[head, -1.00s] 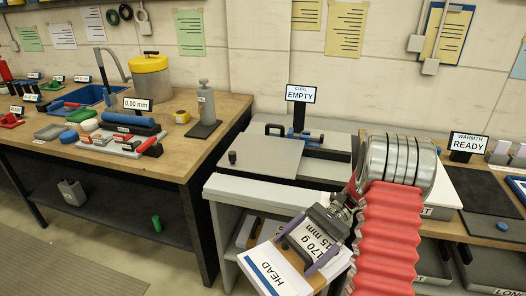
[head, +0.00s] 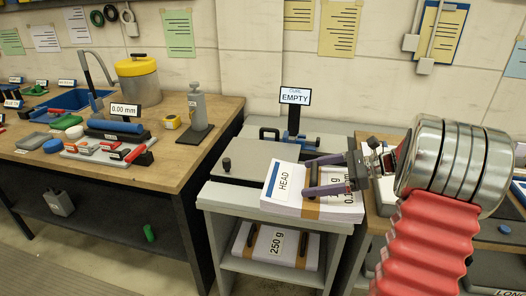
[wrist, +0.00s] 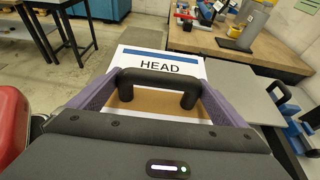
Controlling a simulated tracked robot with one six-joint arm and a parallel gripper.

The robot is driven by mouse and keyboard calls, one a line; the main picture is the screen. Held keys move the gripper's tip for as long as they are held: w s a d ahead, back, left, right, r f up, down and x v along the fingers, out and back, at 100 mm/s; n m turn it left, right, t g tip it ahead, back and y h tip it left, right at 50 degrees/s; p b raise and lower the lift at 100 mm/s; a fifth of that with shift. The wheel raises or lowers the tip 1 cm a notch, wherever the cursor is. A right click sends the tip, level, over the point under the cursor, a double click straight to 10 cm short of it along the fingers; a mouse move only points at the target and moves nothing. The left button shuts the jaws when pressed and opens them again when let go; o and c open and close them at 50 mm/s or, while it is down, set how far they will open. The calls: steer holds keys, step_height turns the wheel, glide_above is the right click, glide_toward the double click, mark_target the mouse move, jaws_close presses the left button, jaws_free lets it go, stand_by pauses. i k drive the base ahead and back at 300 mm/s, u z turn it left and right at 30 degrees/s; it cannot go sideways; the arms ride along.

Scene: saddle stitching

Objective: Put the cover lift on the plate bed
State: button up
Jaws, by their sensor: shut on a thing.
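The cover lift (head: 312,202) is a white stack of sheets with a brown band, a black handle and a blue-edged HEAD label. My gripper (head: 306,180), with purple fingers, is shut on it. In the wrist view the fingers flank the black handle, with the lift (wrist: 180,55) beyond and below it. The plate bed, a flat grey plate (head: 245,157), is bare on its visible part, behind and left of the lift. The lift overlaps its front right corner in the head view. I cannot tell whether they touch.
A small black knob (head: 227,164) is at the plate's left. Another stack marked 250 g (head: 278,243) lies on the shelf below. A cluttered wooden bench (head: 180,165) stands left.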

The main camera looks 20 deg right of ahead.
mark_target(261, 153)
steer(key=i, duration=1.35)
steer(key=u, duration=0.05)
